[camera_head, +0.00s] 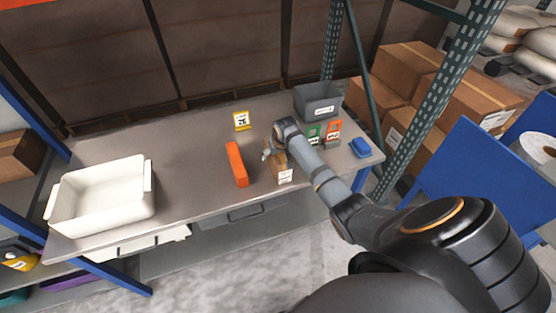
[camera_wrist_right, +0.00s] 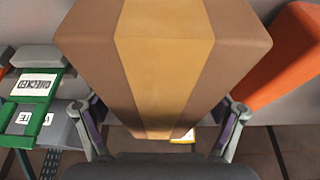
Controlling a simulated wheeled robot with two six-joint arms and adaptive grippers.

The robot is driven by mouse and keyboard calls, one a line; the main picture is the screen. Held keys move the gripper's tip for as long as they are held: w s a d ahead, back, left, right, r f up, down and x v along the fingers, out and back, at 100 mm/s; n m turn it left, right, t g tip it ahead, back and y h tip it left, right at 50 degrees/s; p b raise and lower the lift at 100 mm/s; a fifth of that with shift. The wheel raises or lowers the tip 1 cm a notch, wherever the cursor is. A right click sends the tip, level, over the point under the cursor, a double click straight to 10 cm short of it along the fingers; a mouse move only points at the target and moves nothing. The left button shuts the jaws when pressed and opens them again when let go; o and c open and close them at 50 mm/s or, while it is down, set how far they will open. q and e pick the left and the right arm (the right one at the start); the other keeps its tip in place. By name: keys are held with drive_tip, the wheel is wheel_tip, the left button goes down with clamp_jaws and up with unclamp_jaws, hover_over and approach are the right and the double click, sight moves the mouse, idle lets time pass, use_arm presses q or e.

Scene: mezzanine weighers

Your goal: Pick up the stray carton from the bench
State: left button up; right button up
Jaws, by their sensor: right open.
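The stray carton (camera_head: 281,164) is a brown box with a tan tape strip and a white label, standing on the grey bench (camera_head: 195,157) near its front edge. In the right wrist view the carton (camera_wrist_right: 165,60) fills the upper middle. My right gripper (camera_head: 272,151) is at the carton in the head view, and my arm hides part of it. In the right wrist view its open fingers (camera_wrist_right: 165,118) stand on either side of the carton's lower part; I cannot tell whether they touch it. My left gripper is not in view.
An orange block (camera_head: 236,164) lies close left of the carton. Green (camera_head: 314,134) and orange (camera_head: 334,131) card stands, a grey bin (camera_head: 318,103) and a blue box (camera_head: 360,147) are to the right. A yellow sign (camera_head: 241,121) stands behind. A white tub (camera_head: 102,198) occupies the left end.

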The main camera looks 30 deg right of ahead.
drive_tip(key=shift+s+r, duration=0.1)
drive_tip(key=shift+f, duration=0.3)
idle(0.3)
drive_tip(key=shift+c, duration=0.4)
drive_tip(key=c, duration=1.5)
drive_tip(key=shift+c, duration=0.2)
